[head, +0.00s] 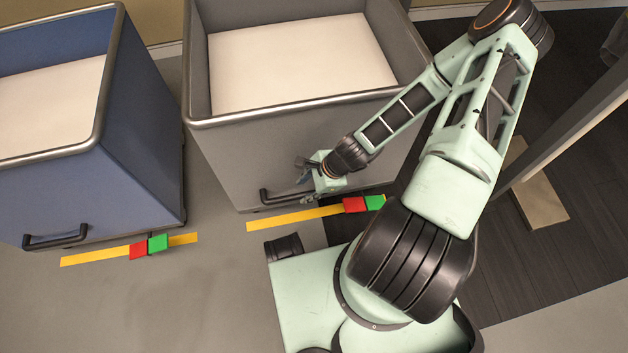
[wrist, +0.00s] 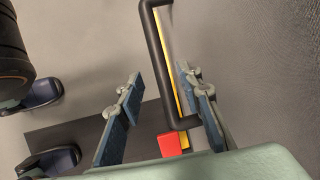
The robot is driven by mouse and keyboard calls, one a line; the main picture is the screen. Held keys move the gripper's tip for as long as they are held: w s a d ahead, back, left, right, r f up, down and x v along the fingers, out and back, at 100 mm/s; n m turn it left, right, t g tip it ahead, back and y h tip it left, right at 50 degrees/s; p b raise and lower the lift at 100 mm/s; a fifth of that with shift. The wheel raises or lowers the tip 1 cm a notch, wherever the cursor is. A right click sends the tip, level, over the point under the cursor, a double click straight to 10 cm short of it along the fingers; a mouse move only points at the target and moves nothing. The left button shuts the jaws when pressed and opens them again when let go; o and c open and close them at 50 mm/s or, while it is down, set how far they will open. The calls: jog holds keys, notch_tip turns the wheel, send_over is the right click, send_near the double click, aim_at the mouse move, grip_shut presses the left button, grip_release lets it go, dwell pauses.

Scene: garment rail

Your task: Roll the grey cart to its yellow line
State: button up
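The grey cart (head: 240,165) is an open-topped box with a pale inside, at the top middle of the head view. Its black handle (head: 265,197) is low on the front panel. The yellow line (head: 285,217) lies on the floor just in front of the cart's lower front edge, with a narrow strip of floor between. My gripper (head: 306,181) is at the handle's right part. In the wrist view the fingers are spread (wrist: 160,75), and the handle bar (wrist: 157,50) runs between them. Whether either finger touches it I cannot tell.
A red block (head: 355,204) and a green block (head: 375,202) sit at the yellow line's right end. A blue cart (head: 140,150) stands left, with its own yellow line (head: 100,254) and blocks. Dark flooring and a wooden-footed upright (head: 540,200) are right.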

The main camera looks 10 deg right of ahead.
jog(key=v, duration=0.7)
dwell(0.6)
